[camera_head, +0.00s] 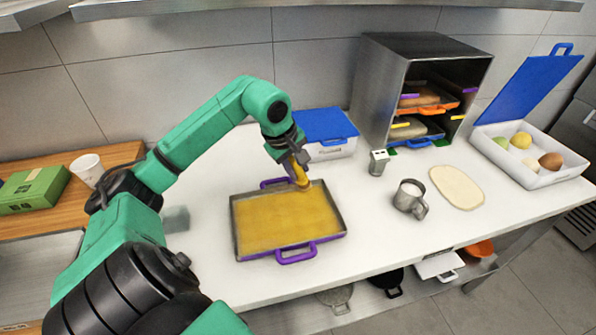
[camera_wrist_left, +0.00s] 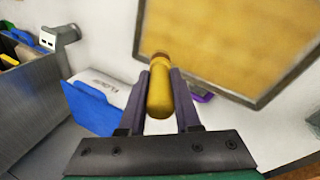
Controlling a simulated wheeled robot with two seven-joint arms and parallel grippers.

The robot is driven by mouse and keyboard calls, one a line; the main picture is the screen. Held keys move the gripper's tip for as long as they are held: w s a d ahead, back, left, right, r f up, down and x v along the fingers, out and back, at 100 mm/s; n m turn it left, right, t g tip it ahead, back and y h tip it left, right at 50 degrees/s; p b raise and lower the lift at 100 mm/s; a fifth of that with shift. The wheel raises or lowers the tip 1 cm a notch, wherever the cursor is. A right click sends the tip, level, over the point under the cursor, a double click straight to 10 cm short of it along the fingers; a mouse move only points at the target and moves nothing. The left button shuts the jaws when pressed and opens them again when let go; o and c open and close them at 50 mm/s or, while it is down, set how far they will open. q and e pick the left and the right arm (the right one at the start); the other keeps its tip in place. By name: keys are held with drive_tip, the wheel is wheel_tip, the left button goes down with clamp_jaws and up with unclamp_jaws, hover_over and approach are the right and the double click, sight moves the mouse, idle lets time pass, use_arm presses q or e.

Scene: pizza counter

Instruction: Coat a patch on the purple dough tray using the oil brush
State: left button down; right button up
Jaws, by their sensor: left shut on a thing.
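The dough tray (camera_head: 339,235) has a dark rim and purple handles and lies on the white counter. Its inside is evenly yellow-brown. My left gripper (camera_head: 296,163) is over the tray's far edge and shut on the yellow oil brush (camera_head: 301,178), which points down toward the tray's far right corner. I cannot tell whether the brush touches the tray. In the left wrist view the yellow brush (camera_wrist_left: 160,90) sits between the two fingers, and the tray rim (camera_wrist_left: 257,102) is beyond it. My right gripper is not in view.
A white box with a blue lid (camera_head: 325,124) stands behind the tray. A metal rack (camera_head: 385,85) holding trays is at the back. A metal cup (camera_head: 409,197), a shaker (camera_head: 378,163) and flat dough (camera_head: 457,187) are to the right. The counter in front of the cup is clear.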

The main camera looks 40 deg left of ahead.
use_arm(q)
drive_tip(key=shift+w+d+r+p, duration=0.25)
drive_tip(key=shift+r+p, duration=0.1)
drive_tip(key=shift+r, duration=0.25)
drive_tip(key=shift+w+d+r+p, duration=0.15)
drive_tip(key=shift+d+r+p, duration=0.15)
drive_tip(key=shift+r, duration=0.3)
drive_tip(key=shift+s+a+r+p, duration=0.15)
drive_tip(key=shift+r+p, duration=0.2)
drive_tip(key=shift+r, duration=0.25)
drive_tip(key=shift+s+a+r+p, duration=0.15)
drive_tip(key=shift+r+p, duration=0.15)
drive_tip(key=shift+r, duration=0.3)
drive_tip(key=shift+w+d+r, duration=0.1)
drive_tip(key=shift+w+r, duration=0.05)
drive_tip(key=shift+r, duration=0.25)
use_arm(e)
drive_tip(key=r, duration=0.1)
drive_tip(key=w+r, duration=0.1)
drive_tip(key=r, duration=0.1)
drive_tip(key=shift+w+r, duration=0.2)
